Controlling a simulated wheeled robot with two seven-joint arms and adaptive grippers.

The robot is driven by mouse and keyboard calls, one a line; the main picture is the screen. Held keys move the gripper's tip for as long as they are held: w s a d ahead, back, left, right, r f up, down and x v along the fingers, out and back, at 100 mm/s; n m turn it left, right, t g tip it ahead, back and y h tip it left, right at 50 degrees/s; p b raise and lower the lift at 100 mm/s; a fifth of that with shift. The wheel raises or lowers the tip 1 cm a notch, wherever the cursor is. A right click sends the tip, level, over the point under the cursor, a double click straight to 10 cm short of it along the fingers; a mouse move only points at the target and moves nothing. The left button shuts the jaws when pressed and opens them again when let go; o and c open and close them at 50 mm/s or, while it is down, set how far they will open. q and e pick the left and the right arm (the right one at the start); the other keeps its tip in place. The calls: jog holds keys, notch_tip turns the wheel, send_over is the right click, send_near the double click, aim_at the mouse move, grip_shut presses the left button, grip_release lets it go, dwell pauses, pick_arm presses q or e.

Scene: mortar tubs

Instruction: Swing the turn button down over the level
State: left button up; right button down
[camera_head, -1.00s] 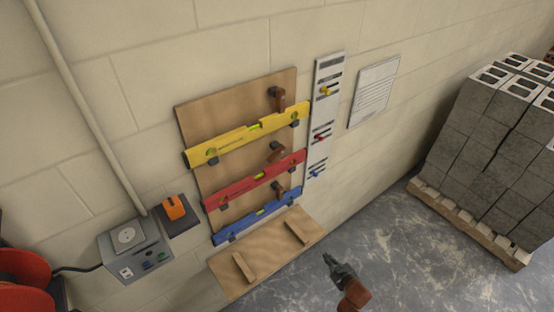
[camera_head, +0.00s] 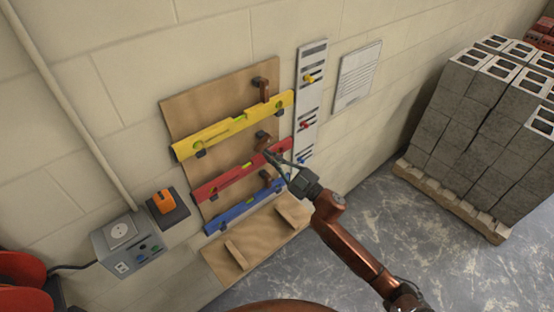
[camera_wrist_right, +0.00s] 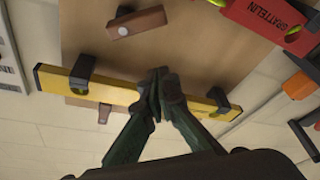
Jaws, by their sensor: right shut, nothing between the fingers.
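The rack board (camera_head: 225,93) on the wall bears a yellow level (camera_head: 215,133), a red level (camera_head: 225,182) and a blue level (camera_head: 235,212). The middle brown turn button (camera_head: 263,138), between the yellow and red levels, lies roughly sideways, clear of the red level; it also shows in the right wrist view (camera_wrist_right: 140,20). The top turn button (camera_head: 264,90) hangs downward at the yellow level, and the bottom one (camera_head: 265,176) points down near the blue level. My right gripper (camera_head: 268,154) is shut and empty, just below the middle button in the head view. My left gripper is out of view.
A grey strip with coloured pointers (camera_head: 309,90) and a paper sheet (camera_head: 357,78) hang right of the board. A wooden shelf (camera_head: 255,240) sticks out below. A socket box (camera_head: 120,233) is at left; a block pallet (camera_head: 470,125) stands right.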

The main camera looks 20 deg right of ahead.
aim_at(261, 148)
jog(key=w, duration=0.1)
jog(key=w+a, duration=0.1)
jog(key=w, duration=0.3)
jog(key=shift+a+f+p, duration=0.2)
jog(key=shift+f+p, duration=0.1)
jog(key=shift+f, duration=0.05)
jog(key=shift+w+d+f, duration=0.15)
jog(key=shift+d+f, duration=0.3)
jog(key=shift+f, duration=0.15)
jog(key=shift+d, duration=0.15)
